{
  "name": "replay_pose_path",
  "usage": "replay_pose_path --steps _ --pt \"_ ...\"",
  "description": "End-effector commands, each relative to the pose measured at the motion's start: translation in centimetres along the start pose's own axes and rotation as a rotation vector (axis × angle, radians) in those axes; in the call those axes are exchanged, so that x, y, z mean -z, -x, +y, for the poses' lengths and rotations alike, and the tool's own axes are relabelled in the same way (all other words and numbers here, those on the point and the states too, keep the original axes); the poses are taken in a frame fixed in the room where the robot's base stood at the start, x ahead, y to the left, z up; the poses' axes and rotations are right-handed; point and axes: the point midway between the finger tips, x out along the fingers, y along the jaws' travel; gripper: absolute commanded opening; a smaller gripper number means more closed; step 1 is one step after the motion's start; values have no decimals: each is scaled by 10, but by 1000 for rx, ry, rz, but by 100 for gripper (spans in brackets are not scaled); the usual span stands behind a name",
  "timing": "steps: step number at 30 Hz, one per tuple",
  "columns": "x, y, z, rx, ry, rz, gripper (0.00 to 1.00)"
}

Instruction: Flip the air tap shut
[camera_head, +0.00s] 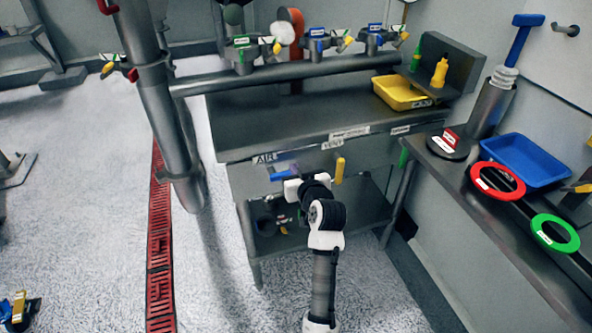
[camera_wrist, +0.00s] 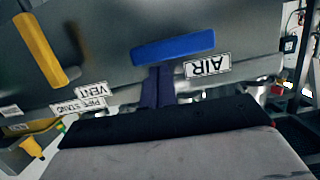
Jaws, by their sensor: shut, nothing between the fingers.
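The air tap's blue lever (camera_head: 282,175) lies roughly level on the front panel of the grey bench, below the AIR label (camera_head: 264,158). In the wrist view, which is upside down, the blue lever (camera_wrist: 172,48) lies across the picture beside the AIR label (camera_wrist: 207,65). My gripper (camera_wrist: 158,72) is shut and empty, its dark fingers pointing at the lever. The fingertips meet the lever's edge in the picture; I cannot tell whether they touch it. In the head view my white gripper (camera_head: 292,186) covers part of the lever's right end.
A yellow lever (camera_head: 339,170) stands upright just right, below the VENT label (camera_head: 333,145); it also shows in the wrist view (camera_wrist: 40,50). The bench top (camera_head: 290,115) is mostly clear. A side table at right holds a blue tray (camera_head: 525,160) and red and green rings.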

Motion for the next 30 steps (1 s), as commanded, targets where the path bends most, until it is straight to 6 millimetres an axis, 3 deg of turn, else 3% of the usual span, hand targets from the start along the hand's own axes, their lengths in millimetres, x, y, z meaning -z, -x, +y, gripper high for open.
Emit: replay_pose_path --steps 20,30 --pt "-9 -2 3 34 -132 -2 0" --pt "-24 -6 8 93 -369 -3 0"
